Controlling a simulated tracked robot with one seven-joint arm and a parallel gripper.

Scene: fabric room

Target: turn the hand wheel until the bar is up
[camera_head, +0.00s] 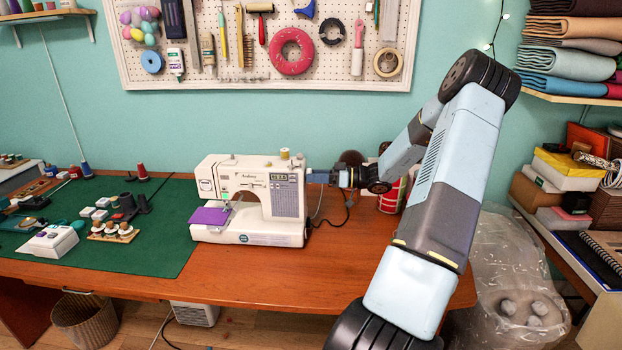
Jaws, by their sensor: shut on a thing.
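The white sewing machine (262,165) stands on the table with its right end towards my arm. My gripper (313,177) is at the upper right end of the machine, where it is shut on the hand wheel. The gripper hides the wheel almost wholly, so its turn cannot be read. The needle area (236,196) is under the left head of the machine. The bar is too small here to tell whether it is up or down. A purple cloth (209,215) lies at the left of the machine bed.
A green mat (150,240) with several spools and small boxes covers the left of the table (270,287). A red-patterned tin (390,196) stands behind my arm. A dark cable (335,222) lies right of the machine. The table front is clear.

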